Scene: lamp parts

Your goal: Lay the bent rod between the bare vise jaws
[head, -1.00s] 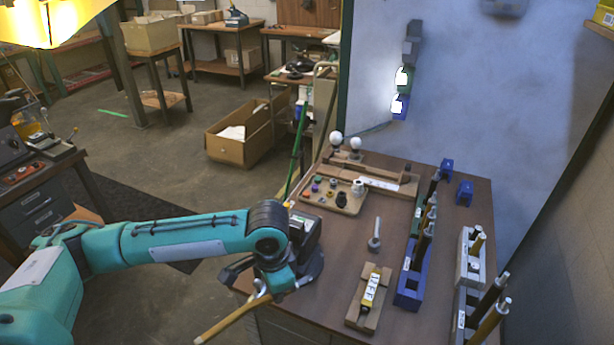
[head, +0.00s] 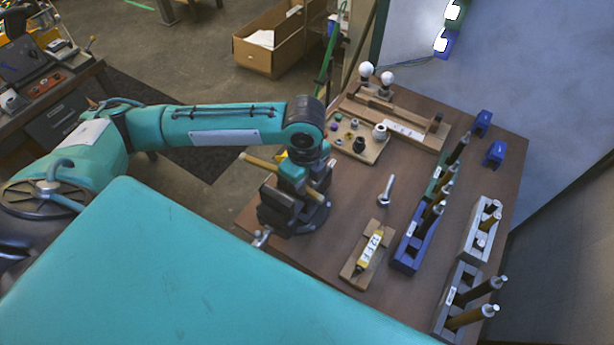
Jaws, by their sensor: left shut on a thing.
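My left gripper (head: 292,172) points down above the dark vise (head: 292,208), close over its jaws. It is shut on the tan bent rod (head: 258,162), which sticks out to the left past the gripper. The rod's middle is hidden by the gripper, and its bend cannot be made out. The vise stands at the table's left edge, with its handle (head: 262,238) toward the front. Whether the rod touches the jaws cannot be told. My right gripper is not in view.
A wooden block with a yellow labelled piece (head: 369,250) and a grey ring-ended part (head: 387,190) lie right of the vise. A blue rack (head: 407,262) and grey racks hold upright rods. A board of small parts (head: 373,155) lies behind. A large teal part of mine covers the foreground.

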